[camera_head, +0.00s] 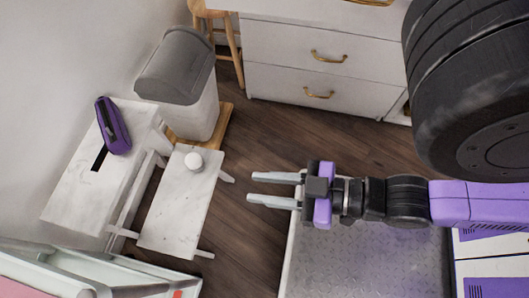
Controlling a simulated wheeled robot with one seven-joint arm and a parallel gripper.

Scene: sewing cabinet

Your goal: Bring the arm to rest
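My gripper (273,189) is in the middle of the head camera view, over the wooden floor and the edge of a grey metal plate. Its two light fingers point left and are apart, with nothing between them. My purple and black arm (405,197) reaches in from the right. The gripper is clear of the white low table (178,215) to its left.
A round white object (194,161) sits on the low table. A purple and black item (113,125) lies on the white stand (80,196). A grey-lidded bin (190,98) and a white drawer cabinet (320,72) stand behind. Open floor (255,130) lies between.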

